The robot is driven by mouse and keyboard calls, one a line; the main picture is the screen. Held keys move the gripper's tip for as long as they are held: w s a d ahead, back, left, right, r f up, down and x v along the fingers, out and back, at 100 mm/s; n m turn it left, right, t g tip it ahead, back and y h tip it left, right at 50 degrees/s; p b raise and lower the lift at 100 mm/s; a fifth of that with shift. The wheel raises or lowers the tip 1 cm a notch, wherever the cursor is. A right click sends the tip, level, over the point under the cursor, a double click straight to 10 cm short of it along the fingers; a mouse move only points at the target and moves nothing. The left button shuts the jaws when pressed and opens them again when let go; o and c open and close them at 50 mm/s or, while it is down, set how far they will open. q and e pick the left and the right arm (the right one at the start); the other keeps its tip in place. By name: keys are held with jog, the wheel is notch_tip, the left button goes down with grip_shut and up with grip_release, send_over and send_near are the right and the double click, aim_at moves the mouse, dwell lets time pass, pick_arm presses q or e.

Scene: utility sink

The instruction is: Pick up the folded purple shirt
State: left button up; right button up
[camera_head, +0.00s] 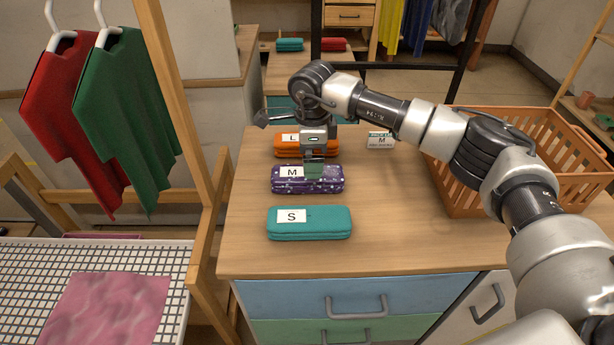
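The folded purple shirt (332,185), patterned with light specks and bearing a white "M" label, lies flat on the wooden counter, in the middle of a row of folded items. My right gripper (314,172) points down over it, its fingers at the shirt's top just right of the label. The fingers cover part of the shirt. I cannot tell whether they are closed on it. The shirt appears to rest on the counter. My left gripper is not in view.
A folded orange item (287,152) labelled "L" lies behind, partly hidden by my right gripper. A folded teal item (325,224) labelled "S" lies in front. An orange basket (457,190) and a small "M" sign (381,140) stand to the right. A wooden post (170,75) rises at left.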

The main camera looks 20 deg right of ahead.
jog(key=f, duration=0.5)
jog(key=a+f, duration=0.1)
jog(key=f, duration=0.1)
jog(key=shift+w+f+p, duration=0.1)
jog(key=shift+f+p, duration=0.05)
jog(key=shift+p, duration=0.2)
jog(key=c, duration=1)
